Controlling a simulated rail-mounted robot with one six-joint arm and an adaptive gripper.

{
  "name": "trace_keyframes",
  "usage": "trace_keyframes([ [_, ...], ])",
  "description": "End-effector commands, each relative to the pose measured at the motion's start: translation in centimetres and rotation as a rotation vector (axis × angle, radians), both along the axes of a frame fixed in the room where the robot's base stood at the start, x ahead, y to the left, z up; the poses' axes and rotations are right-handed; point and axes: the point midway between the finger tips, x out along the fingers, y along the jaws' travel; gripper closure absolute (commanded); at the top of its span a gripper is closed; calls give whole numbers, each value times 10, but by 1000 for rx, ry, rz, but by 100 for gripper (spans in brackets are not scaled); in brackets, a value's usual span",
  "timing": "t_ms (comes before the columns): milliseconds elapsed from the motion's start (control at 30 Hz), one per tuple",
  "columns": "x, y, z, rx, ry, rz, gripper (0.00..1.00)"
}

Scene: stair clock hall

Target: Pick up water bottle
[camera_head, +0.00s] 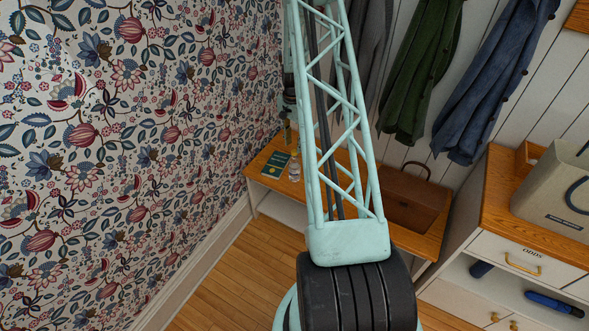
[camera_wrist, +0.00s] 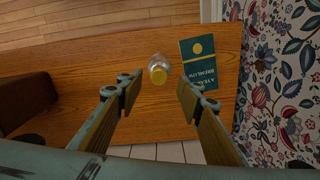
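The water bottle (camera_wrist: 158,66) is clear with a yellow cap and stands on a wooden bench (camera_wrist: 95,85). In the wrist view I see it from above, between and just beyond the fingertips. My gripper (camera_wrist: 158,92) is open and empty, with one finger on each side of the bottle's line and no visible contact. In the head view the bottle (camera_head: 294,170) stands near the left end of the bench, and part of my gripper (camera_head: 287,133) shows above it. My arm hides some of the bench.
A green book (camera_wrist: 210,62) lies close to the bottle on its right. A brown bag (camera_head: 410,198) stands farther along the bench. The patterned wall (camera_head: 130,130) is close by the bench's left end. Coats (camera_head: 425,70) hang above. A drawer cabinet (camera_head: 515,250) stands at the right.

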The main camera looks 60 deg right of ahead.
Motion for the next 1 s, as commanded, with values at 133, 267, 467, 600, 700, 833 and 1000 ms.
trace_keyframes([
  [133, 0, 0, 0, 0, 0, 0, 66],
  [267, 0, 0, -2, 0, 0, 0, 66],
  [467, -1, 1, -15, 1, 1, 0, 66],
  [600, -3, 2, -31, 2, 2, 0, 66],
  [700, -2, 1, -41, 1, 1, 0, 66],
  [833, -2, 1, -49, 0, 0, 0, 66],
  [1000, -2, 1, -52, 0, 0, 0, 66],
])
